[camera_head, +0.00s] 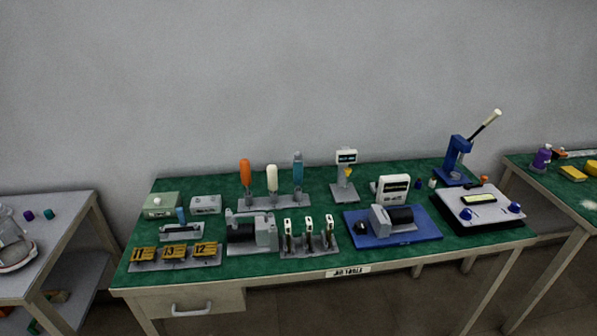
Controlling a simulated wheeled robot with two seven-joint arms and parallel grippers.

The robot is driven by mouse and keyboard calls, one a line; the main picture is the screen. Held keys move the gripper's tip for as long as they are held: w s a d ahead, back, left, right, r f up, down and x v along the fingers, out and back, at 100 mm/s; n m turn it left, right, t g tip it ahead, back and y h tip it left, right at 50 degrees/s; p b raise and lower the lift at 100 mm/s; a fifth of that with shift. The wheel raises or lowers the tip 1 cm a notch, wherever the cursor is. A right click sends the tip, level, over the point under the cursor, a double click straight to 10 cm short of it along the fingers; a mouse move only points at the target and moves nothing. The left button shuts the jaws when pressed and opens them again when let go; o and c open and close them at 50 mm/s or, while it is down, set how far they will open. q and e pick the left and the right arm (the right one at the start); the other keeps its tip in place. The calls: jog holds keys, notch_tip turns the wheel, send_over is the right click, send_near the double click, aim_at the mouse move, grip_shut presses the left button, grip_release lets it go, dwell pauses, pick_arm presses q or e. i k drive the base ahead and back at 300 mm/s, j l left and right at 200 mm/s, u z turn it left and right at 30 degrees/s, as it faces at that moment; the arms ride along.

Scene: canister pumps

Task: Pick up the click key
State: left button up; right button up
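I cannot tell for sure which thing is the click key. Three upright tools stand in a grey rack at the back of the green bench: one with an orange handle (245,171), one with a cream handle (272,178) and one with a blue-grey handle (298,167). In front, a grey stand (312,252) holds three small upright pieces with white tops (309,224). Neither of my grippers is in view.
The green bench (325,190) also bears yellow numbered blocks (174,251), a dark motor (241,232), a blue plate (425,230) with a pump, a display post (346,172), a blue lever press (458,158) and a white-topped device (490,211). Side tables stand left (75,205) and right (555,190).

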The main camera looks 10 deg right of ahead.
aim_at(297, 167)
jog(key=j, duration=0.4)
jog(key=i+j, duration=0.15)
jog(key=j, duration=0.3)
jog(key=j+z, duration=0.2)
jog(key=z, duration=0.2)
jog(key=j+z, duration=0.2)
jog(key=z, duration=0.25)
jog(key=j+z, duration=0.15)
jog(key=z, duration=0.65)
